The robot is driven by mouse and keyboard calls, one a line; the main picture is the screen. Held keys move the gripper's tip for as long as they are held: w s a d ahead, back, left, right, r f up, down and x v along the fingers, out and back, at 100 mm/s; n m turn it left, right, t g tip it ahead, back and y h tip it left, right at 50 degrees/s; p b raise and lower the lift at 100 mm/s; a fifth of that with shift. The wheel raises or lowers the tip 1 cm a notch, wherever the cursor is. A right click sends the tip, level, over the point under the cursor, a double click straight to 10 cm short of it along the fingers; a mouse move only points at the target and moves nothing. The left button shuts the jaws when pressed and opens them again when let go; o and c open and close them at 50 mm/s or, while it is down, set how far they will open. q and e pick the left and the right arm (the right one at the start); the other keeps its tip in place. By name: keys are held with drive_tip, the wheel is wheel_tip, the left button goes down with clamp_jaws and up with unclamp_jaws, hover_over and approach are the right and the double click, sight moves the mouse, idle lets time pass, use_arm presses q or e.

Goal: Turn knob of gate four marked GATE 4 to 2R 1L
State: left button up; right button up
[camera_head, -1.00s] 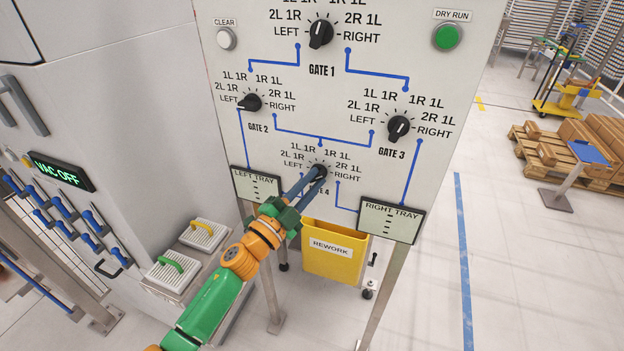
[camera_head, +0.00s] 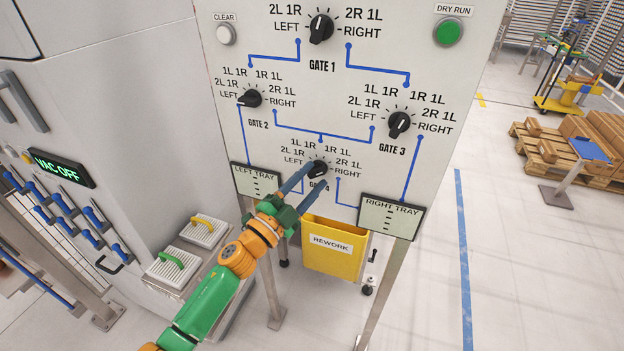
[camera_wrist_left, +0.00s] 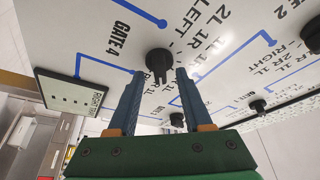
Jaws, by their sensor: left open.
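The GATE 4 knob (camera_head: 317,168) is a black dial low on the white panel, partly hidden by my fingers in the head view. Its pointer seems to lean to the upper right, but I cannot tell the exact mark. My left gripper (camera_head: 319,174) is open, with one finger on each side of the knob. In the left wrist view the knob (camera_wrist_left: 159,61) stands between and just beyond the spread fingertips of the left gripper (camera_wrist_left: 161,76), with gaps on both sides. The GATE 4 label (camera_wrist_left: 128,38) shows beside it. My right gripper is not in view.
The GATE 1 knob (camera_head: 321,28), GATE 2 knob (camera_head: 250,99) and GATE 3 knob (camera_head: 399,123) sit above on the panel. The LEFT TRAY sign (camera_head: 256,182) and RIGHT TRAY sign (camera_head: 391,216) flank the lower edge. A yellow REWORK bin (camera_head: 334,262) hangs below.

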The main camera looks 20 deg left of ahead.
use_arm(q)
drive_tip(key=b+v, duration=0.1)
drive_tip(key=v, duration=0.5)
drive_tip(key=shift+s, duration=0.25)
drive_tip(key=shift+a+f, duration=0.1)
drive_tip(key=s+a+f+n+g+y, duration=0.1)
drive_tip(key=a+f+n+g+y, duration=0.15)
drive_tip(key=f, duration=0.75)
drive_tip(key=s+a+f+n+g+y, duration=0.1)
drive_tip(key=a+f+n+g+y, duration=0.2)
drive_tip(key=f, duration=0.6)
drive_tip(key=s+f+n+g+y, duration=0.1)
drive_tip(key=s+f+n+g, duration=0.1)
drive_tip(key=s+f, duration=0.45)
drive_tip(key=s+f+n+g+y, duration=0.1)
drive_tip(key=s+f+n+g, duration=0.15)
drive_tip(key=f, duration=0.65)
drive_tip(key=s+d+f+n+g, duration=0.1)
drive_tip(key=s+f, duration=0.3)
drive_tip(key=s, duration=0.5)
drive_tip(key=s+d+f+n+g, duration=0.1)
drive_tip(key=s+f+g, duration=0.3)
drive_tip(key=s, duration=0.5)
drive_tip(key=s+d+f+n+g, duration=0.1)
drive_tip(key=s+d+f+g, duration=0.2)
drive_tip(key=s, duration=0.6)
wheel_tip(320, 180, down, 3)
drive_tip(key=shift+s+r, duration=0.2)
